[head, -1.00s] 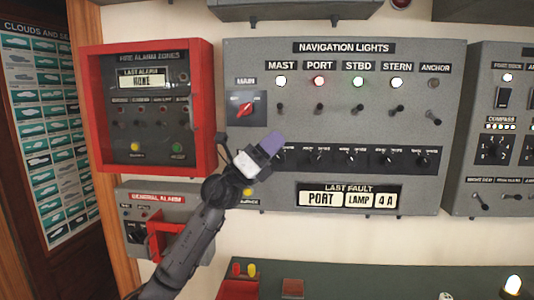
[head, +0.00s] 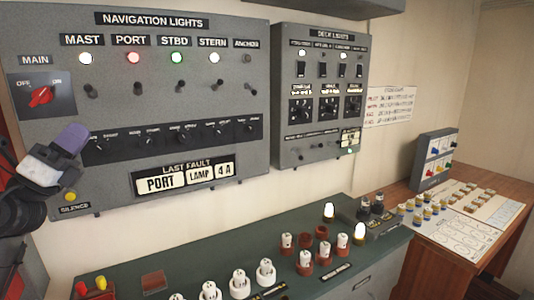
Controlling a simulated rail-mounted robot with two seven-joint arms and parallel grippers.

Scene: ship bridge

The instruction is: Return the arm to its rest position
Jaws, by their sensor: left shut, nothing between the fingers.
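My left gripper (head: 72,143) is at the left edge of the head view, in front of the lower left part of the navigation lights panel (head: 225,110). Its fingers are shut with nothing between them. The tips point up and right, below the red main switch (head: 40,96); I cannot tell whether they touch the panel. The rest of the left arm runs out of the picture. The mast, port, stbd and stern lamps are lit; the anchor lamp is dark. My right gripper is not in view.
A deck lights panel (head: 286,138) hangs to the right. Below is a green-topped console (head: 215,240) with white fuses (head: 237,281) and lit bulbs (head: 361,233). A wooden desk (head: 470,246) at right holds small parts and cards. The air between panels and desk is clear.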

